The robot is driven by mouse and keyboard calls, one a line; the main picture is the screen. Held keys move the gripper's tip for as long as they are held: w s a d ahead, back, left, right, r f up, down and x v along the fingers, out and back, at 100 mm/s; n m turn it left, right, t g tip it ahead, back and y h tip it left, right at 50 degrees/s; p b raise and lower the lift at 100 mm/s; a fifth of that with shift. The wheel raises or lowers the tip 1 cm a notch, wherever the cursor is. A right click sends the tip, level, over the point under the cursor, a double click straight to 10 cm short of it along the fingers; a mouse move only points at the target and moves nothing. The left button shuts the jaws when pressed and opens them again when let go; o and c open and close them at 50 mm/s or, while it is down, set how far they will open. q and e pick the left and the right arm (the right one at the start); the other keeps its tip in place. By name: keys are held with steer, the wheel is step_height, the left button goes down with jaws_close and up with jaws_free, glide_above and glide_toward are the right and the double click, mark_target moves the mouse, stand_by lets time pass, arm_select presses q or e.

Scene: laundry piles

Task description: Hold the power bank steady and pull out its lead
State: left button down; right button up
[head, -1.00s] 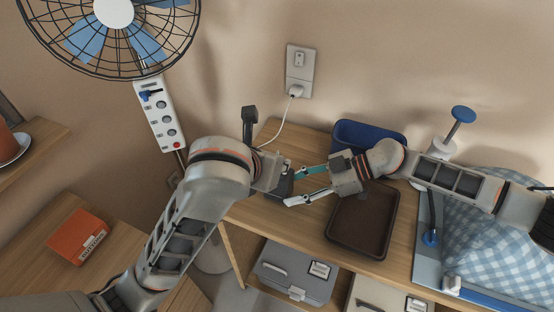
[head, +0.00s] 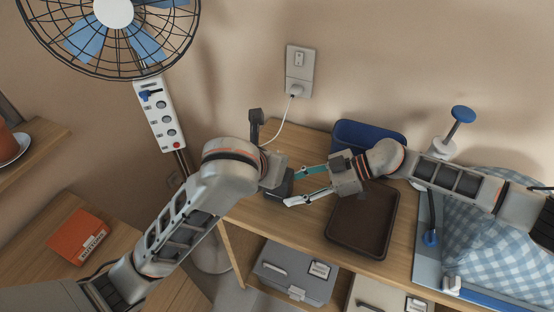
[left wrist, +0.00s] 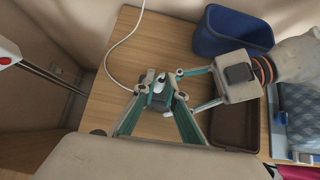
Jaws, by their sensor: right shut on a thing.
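The power bank (head: 283,188) is a small dark block on the wooden desk, partly hidden by my left wrist. It also shows in the left wrist view (left wrist: 157,101). My right gripper (head: 292,187) reaches in from the right and is shut on it, one finger on each side. My left gripper (left wrist: 158,92) is over the power bank, its teal fingers apart; in the head view my own arm hides its tips. The white lead (left wrist: 113,44) curves from the wall socket towards the power bank. Its end at the power bank is not clear.
A brown tray (head: 394,224) lies right of the power bank, with a blue bin (head: 370,131) behind it. The wall socket (head: 299,72) is above the desk. A power strip (head: 159,115) and fan (head: 113,37) stand left. Checked cloth (head: 487,237) lies far right.

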arm_select(q)
steer(key=shift+r, duration=0.1)
step_height(320, 180, up, 7)
stand_by(1.9)
stand_by(0.3)
steer(key=shift+w+d+f, duration=0.15)
steer(key=shift+d+f, duration=0.05)
steer(key=shift+f, duration=0.05)
steer(key=w+f+m+h, duration=0.1)
steer(key=d+f+m+g+h, duration=0.1)
steer(key=w+f+m, duration=0.1)
steer(key=f, duration=0.1)
steer(key=shift+w+d+m+g+h, duration=0.15)
steer(key=shift+w+m+g+h, duration=0.15)
steer(key=shift+w+m+h, duration=0.1)
steer(key=w+a+f+m, duration=0.1)
steer(key=w+a+f, duration=0.1)
steer(key=w+a, duration=0.45)
arm_select(e)
steer(key=shift+c, duration=0.2)
arm_select(q)
steer(key=shift+g+h, duration=0.3)
steer(key=f, duration=0.9)
steer(key=shift+s+a+f, duration=0.3)
steer(key=shift+s+f, duration=0.05)
steer(key=shift+f, duration=0.6)
